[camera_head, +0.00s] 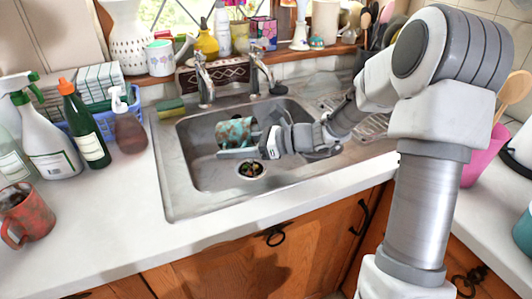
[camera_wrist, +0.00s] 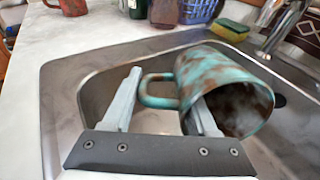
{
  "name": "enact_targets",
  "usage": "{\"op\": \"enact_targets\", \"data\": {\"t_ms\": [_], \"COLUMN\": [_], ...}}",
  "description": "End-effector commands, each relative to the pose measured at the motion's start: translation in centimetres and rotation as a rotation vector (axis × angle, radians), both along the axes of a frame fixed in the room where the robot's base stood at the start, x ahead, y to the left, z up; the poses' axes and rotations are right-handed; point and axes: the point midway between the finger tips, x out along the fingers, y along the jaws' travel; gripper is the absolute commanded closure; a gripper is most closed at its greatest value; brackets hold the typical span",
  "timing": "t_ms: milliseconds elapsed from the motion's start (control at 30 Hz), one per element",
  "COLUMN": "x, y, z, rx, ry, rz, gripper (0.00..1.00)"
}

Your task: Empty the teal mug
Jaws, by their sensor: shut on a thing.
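The teal mug (camera_head: 236,131), blotched with rusty brown, is held tilted over the sink basin (camera_head: 204,172). My gripper (camera_head: 247,146) reaches in from the right and is shut on the mug. In the wrist view, the mug (camera_wrist: 205,72) lies on its side with its mouth toward the lower right and its handle toward the left. My gripper's fingers (camera_wrist: 167,88) stand either side of the handle area; the exact contact is unclear. The visible inside is dark brown, and I see no loose contents there. Small coloured bits (camera_head: 251,170) lie in the round drain below.
A red mug (camera_head: 27,214), spray bottle (camera_head: 45,135), green bottle (camera_head: 85,128) and soap dispenser (camera_head: 128,125) stand left of the sink. A sponge (camera_head: 170,108) and taps (camera_head: 204,80) line its back edge. The front counter is clear.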

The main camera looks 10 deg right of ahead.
Motion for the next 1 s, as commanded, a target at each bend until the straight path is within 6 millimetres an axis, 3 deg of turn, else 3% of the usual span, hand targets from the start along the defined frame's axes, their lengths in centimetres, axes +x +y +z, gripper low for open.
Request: {"op": "enact_targets", "data": {"t_ms": [1000], "x": [-0.4], "y": [-1.1], "z": [1.0], "rx": [0.158], "ry": [-0.065], "rz": [0.000], "gripper": [1.00]}}
